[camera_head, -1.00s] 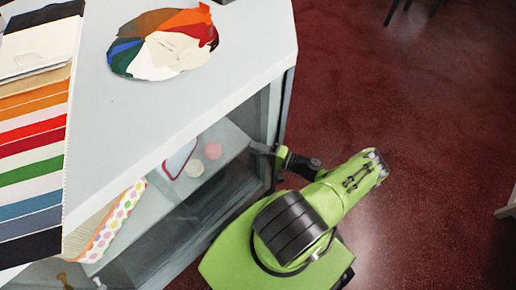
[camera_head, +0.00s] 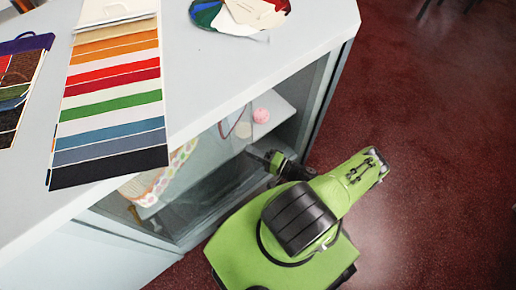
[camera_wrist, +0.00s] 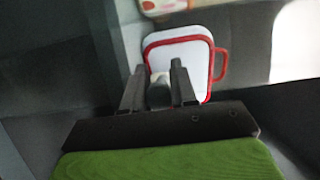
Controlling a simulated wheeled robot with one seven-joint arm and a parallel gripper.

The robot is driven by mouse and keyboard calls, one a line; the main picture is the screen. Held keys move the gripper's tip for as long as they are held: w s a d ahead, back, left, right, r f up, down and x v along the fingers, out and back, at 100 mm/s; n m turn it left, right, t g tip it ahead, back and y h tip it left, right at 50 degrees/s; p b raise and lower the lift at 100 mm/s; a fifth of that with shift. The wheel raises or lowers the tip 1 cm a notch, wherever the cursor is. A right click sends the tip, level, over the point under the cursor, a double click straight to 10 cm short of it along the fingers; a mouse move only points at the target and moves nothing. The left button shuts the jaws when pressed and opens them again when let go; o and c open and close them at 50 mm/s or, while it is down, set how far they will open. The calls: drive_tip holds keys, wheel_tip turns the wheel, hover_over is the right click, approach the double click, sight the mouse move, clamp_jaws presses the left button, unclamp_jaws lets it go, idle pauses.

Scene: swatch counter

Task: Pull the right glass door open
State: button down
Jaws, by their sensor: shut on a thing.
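The right glass door (camera_head: 205,198) is a clear, greyish pane on the front of the white display counter (camera_head: 110,195). How far it stands open is hard to tell in the head view. My gripper (camera_head: 253,156) is at the pane, below the counter's edge. In the wrist view my gripper (camera_wrist: 158,75) has its two dark fingers closed on a grey door handle (camera_wrist: 158,94), which shows between them. The fingers and wrist hide most of the handle.
Inside the case are a white, red-rimmed item (camera_wrist: 182,52), a pink round item (camera_head: 261,115) and a dotted box (camera_head: 165,178). Colour swatches (camera_head: 112,100) and a fanned swatch wheel (camera_head: 240,14) lie on the countertop. The dark red floor (camera_head: 430,150) at right is clear.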

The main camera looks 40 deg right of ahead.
drive_tip(key=shift+a, duration=0.9)
drive_tip(key=c, duration=0.9)
unclamp_jaws()
drive_tip(key=shift+s+d+f, duration=0.1)
drive_tip(key=shift+d, duration=0.05)
